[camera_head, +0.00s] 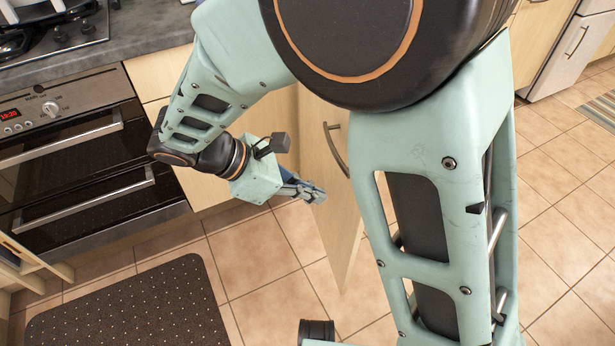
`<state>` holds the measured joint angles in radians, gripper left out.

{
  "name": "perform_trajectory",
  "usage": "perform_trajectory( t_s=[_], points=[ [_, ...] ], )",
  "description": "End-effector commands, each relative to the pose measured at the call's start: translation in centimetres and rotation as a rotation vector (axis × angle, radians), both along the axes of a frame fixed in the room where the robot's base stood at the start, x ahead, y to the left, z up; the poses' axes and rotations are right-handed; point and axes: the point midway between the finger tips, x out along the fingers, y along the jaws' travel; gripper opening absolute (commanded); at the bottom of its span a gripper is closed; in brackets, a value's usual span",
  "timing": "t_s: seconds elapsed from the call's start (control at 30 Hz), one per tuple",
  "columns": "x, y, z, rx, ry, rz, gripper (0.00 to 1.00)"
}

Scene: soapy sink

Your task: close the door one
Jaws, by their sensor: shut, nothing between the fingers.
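A pale wooden cabinet door (328,192) stands open, swung out from the cabinet row over the tiled floor. It has a curved metal handle (336,150) on the face turned right. My gripper (318,194) is shut and empty, at the left side of this door, with its fingertips at or very close to the panel. I cannot tell whether they touch. My arm hides the cabinet opening and part of the door's top.
An oven (70,150) is built in at the left below a grey countertop (150,35) with a gas hob (50,35). A dark dotted mat (130,310) lies on the floor at the lower left. Tiled floor (255,255) is clear around the door.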

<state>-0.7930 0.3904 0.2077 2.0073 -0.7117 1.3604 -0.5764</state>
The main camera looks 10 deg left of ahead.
Motion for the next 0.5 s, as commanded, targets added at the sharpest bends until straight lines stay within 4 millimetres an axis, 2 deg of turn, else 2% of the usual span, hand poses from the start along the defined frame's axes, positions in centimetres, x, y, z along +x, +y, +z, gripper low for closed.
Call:
perform_trajectory(
  t_s=[0.03, 0.23, 0.4, 0.5],
  points=[
    [0.3, -0.9, -1.3, -0.002, 0.0, -0.004, 0.0],
    [1.4, -3.6, -4.1, -0.001, 0.001, -0.003, 0.0],
    [2.4, -5.9, -3.7, 0.002, -0.002, -0.004, 0.0],
    [2.7, -6.6, -3.6, 0.001, -0.001, -0.001, 0.0]
  ],
)
